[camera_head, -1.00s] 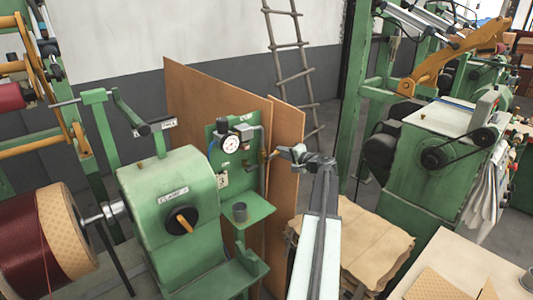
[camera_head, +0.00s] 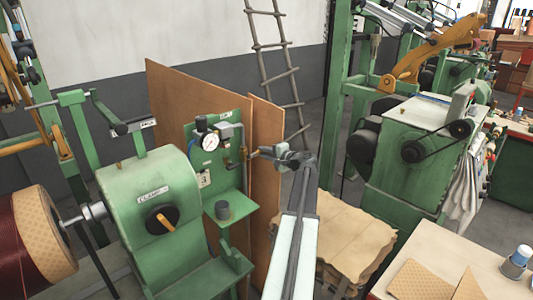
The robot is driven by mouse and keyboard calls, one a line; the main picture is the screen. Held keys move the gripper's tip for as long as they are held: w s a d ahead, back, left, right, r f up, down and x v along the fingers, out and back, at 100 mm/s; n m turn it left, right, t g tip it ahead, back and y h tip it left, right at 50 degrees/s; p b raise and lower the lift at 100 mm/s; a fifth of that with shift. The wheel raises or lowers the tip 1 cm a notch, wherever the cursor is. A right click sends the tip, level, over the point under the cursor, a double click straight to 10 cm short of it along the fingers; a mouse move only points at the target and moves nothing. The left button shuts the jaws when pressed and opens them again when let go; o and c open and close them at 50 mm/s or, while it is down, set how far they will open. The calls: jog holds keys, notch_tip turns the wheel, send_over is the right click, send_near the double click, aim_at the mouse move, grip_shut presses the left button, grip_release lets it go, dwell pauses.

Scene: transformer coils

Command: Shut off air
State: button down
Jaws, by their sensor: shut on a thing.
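A green panel (camera_head: 228,178) carries a round white pressure gauge (camera_head: 210,142) and grey air fittings. A pipe (camera_head: 243,172) runs down its right edge. A small brass-coloured valve handle (camera_head: 252,155) sticks out to the right from this pipe. My gripper (camera_head: 264,151) reaches the handle from the right and is shut on its outer end. The fingers hide part of the handle, and its exact angle is too small to read.
A green clamp machine (camera_head: 150,190) with an orange-marked knob stands left of the panel. Brown boards (camera_head: 268,185) stand behind it. A ladder (camera_head: 279,75) leans at the wall. Cardboard sheets (camera_head: 345,240) lie right of my arm. A table (camera_head: 425,250) is at lower right.

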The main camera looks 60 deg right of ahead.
jog(key=c, duration=1.3)
grip_release()
jog(key=shift+w+a, duration=0.2)
jog(key=shift+w, duration=0.1)
jog(key=p+v, duration=0.1)
jog(key=v, duration=0.7)
jog(key=shift+s+d, duration=0.1)
jog(key=shift+d, duration=0.05)
jog(key=shift+s+f, duration=0.1)
